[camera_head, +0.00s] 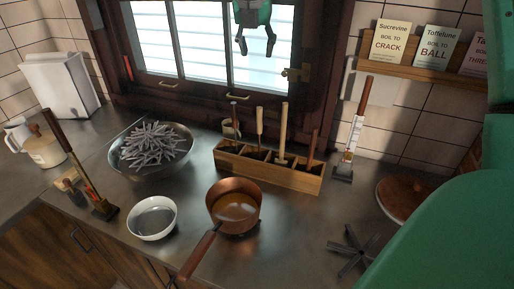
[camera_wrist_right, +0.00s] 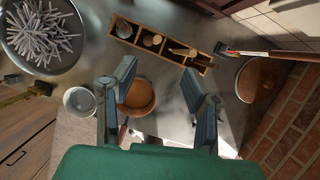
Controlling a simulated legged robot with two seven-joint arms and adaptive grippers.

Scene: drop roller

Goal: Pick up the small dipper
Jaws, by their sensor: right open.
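A wooden caddy (camera_head: 270,172) stands on the counter below the window and holds several tools with upright wooden handles. The tool in its leftmost compartment looks like a small dipper (camera_head: 231,128) with a metal cup; I cannot be sure of this. The caddy also shows in the right wrist view (camera_wrist_right: 166,45), with the likely dipper (camera_wrist_right: 123,29) at its left end. My right gripper (camera_head: 256,46) hangs high in front of the window, open and empty, apart from the caddy. Its two spread fingers frame the right wrist view (camera_wrist_right: 160,72). My left gripper is not in view.
A copper pan (camera_head: 236,190) with amber contents and a white bowl (camera_head: 152,216) stand in front of the caddy. A wide metal bowl (camera_head: 125,170) of grey sticks is left. A scraper-like tool (camera_head: 352,135) leans at right, near a round wooden lid (camera_head: 400,195) and a dark trivet (camera_head: 352,252).

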